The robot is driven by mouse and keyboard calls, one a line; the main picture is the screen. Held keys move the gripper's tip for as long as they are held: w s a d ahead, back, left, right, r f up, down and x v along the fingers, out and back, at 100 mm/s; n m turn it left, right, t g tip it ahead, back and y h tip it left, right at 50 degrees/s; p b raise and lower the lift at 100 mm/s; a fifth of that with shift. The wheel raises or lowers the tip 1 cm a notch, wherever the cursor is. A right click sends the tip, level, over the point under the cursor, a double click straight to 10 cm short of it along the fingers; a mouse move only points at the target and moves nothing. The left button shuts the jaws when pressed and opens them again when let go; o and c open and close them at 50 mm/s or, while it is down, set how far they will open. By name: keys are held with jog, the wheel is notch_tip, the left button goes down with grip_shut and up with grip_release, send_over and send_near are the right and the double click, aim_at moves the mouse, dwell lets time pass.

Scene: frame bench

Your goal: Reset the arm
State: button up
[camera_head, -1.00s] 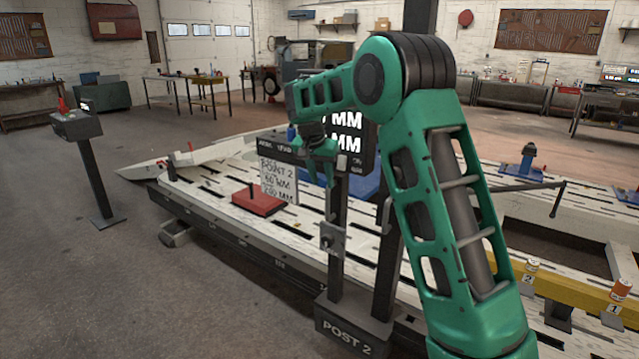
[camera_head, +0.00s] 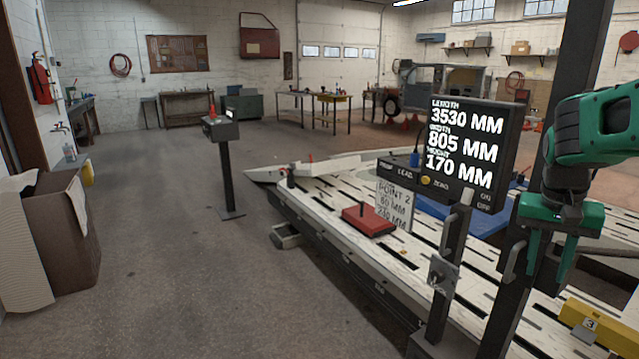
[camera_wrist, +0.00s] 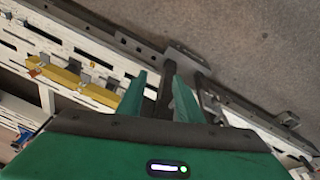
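My green gripper (camera_head: 550,258) hangs at the right of the head view with its fingers pointing down. In the wrist view its two fingers (camera_wrist: 158,98) are apart and hold nothing. A dark post shows in the gap between them, but I cannot tell how far below it is. My arm is folded at the right edge of the head view and partly cut off. The display (camera_head: 464,148) stands left of my gripper and reads length 3530 MM, width 805 MM and height 170 MM.
The white slotted frame bench (camera_head: 345,248) fills the right side. A red block (camera_head: 368,222) and a paper sheet (camera_head: 394,205) are on it. A yellow bar (camera_head: 600,325) is at lower right. A pedestal (camera_head: 227,175) and a brown bin (camera_head: 68,235) stand left. The floor between is clear.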

jog(key=s+a+f, duration=0.1)
jog(key=s+f, duration=0.1)
jog(key=s, duration=0.5)
jog(key=s+a+f+n+y, duration=0.1)
jog(key=s+a+f, duration=0.1)
jog(key=s, duration=0.6)
jog(key=s+a+f+y, duration=0.1)
jog(key=s+f, duration=0.1)
jog(key=s, duration=0.6)
jog(key=shift+a+f+g, duration=0.25)
jog(key=shift+f+g, duration=0.05)
jog(key=shift+g, duration=0.1)
jog(key=shift+w+f, duration=0.25)
jog(key=shift+w, duration=0.45)
